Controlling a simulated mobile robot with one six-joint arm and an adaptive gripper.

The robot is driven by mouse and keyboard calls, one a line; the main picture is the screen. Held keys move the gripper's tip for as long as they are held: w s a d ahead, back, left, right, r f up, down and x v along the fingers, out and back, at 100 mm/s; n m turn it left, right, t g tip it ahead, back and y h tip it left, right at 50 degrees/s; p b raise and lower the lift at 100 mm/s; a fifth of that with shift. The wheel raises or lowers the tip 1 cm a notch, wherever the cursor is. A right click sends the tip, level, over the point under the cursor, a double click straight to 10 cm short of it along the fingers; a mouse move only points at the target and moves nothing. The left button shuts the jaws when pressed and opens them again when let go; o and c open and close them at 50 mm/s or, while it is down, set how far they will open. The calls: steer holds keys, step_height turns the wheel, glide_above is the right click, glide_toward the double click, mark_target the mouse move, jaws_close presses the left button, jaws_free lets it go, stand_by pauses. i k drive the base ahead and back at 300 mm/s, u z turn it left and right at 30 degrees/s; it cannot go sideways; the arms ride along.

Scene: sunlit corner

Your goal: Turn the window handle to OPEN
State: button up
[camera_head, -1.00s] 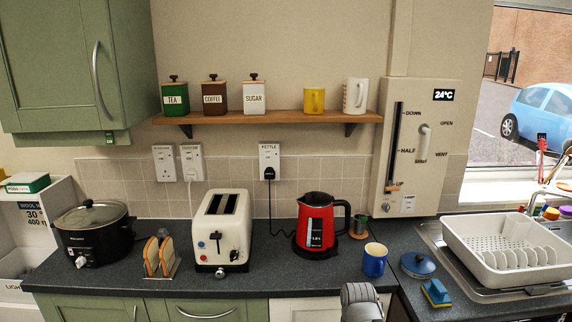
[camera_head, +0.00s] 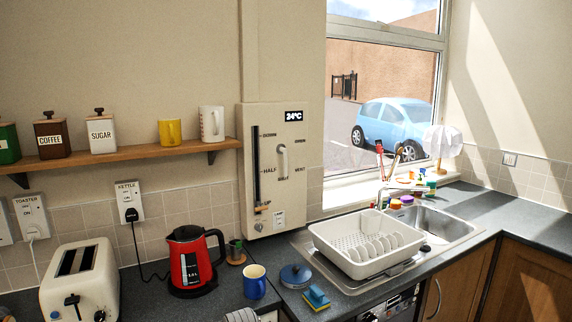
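The window handle (camera_head: 283,162) is a white lever on a pale wall panel (camera_head: 262,205) left of the window. It hangs down, its lower end at the SHUT label. The OPEN label (camera_head: 301,138) is at the upper right of the handle and the VENT label (camera_head: 301,174) at the lower right. A slider with DOWN, HALF and UP labels (camera_head: 258,180) runs along the panel's left side, with its knob low near UP. My gripper is not recognisable; only a grey ribbed part, probably of my arm, shows at the bottom edge, well below the panel.
A red kettle (camera_head: 190,262), a blue mug (camera_head: 255,284), a blue round-lidded dish (camera_head: 295,275) and a sponge (camera_head: 316,297) stand on the counter below the panel. A dish rack (camera_head: 345,260) and sink (camera_head: 440,225) are at right. A shelf (camera_head: 120,158) with mugs ends beside the panel.

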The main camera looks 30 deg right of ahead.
mark_target(284, 149)
steer(key=z, duration=0.2)
steer(key=k, duration=0.55)
steer(key=z, duration=0.55)
steer(key=k, duration=0.75)
steer(key=z, duration=0.35)
steer(key=i, duration=0.75)
steer(key=u, duration=0.45)
steer(key=i, duration=1.15)
steer(key=u, duration=0.65)
